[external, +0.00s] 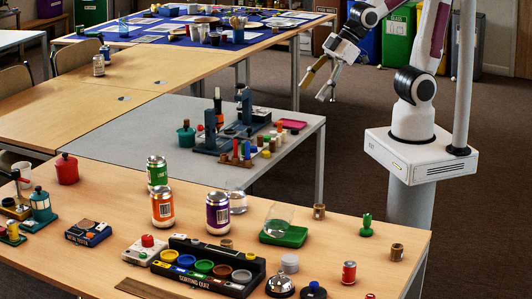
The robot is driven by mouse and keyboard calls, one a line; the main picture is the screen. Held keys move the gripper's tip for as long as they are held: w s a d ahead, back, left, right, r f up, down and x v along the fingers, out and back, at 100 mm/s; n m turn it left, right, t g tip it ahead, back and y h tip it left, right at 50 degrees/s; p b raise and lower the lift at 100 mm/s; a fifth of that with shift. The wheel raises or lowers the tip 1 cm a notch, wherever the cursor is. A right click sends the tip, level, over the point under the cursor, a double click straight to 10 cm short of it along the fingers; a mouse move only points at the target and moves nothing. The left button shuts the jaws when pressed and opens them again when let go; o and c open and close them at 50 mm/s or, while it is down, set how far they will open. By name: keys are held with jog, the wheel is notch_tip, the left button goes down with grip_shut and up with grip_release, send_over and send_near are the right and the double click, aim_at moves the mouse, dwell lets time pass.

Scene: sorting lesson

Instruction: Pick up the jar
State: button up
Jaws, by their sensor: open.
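My gripper (313,92) is open and empty in the air at the upper right, beyond the grey table and far from the front table's things. Several things on the front table could be the jar; I cannot tell which. A clear glass vessel (278,216) leans tilted on a green tray (287,237). Another clear glass vessel (237,200) stands behind the purple can. Small brownish jar-like containers stand at the right, one behind (319,211) and one near the edge (396,252). A red lidded pot (66,169) stands at the left.
The front table (345,235) also holds a purple can (217,213), an orange-labelled can (162,207), a green can (156,171), a black sorting rack (262,271) and a bell (280,286). The grey table (150,125) holds a microscope (244,103) and coloured pegs.

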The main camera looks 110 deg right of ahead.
aim_at(288, 211)
jog(key=w+a+f+n+t+y, duration=0.1)
jog(key=w+a+f+n, duration=0.15)
jog(key=w+f, duration=0.4)
jog(key=w+a+f+n+t+y, duration=0.1)
jog(key=w+a+f+n, duration=0.1)
jog(key=w+a+f, duration=0.35)
jog(key=a+f+n+y, duration=0.1)
jog(key=a+f, duration=0.1)
jog(key=f, duration=0.2)
jog(key=w+a+f+n+t+y, duration=0.1)
jog(key=a+f+y, duration=0.1)
jog(key=f, duration=0.3)
jog(key=w+a+f+n+t+y, duration=0.1)
jog(key=a+f, duration=0.3)
jog(key=f, duration=0.1)
jog(key=shift+w+a+f+n+y, duration=0.15)
jog(key=shift+a+f+n+y, duration=0.1)
jog(key=shift+y, duration=0.15)
jog(key=shift+s+a+f+y, duration=0.4)
jog(key=shift+s+a+f, duration=0.15)
jog(key=shift+s+f, duration=0.1)
jog(key=shift+w, duration=0.2)
jog(key=shift+x, duration=1.2)
jog(key=shift+x, duration=2.6)
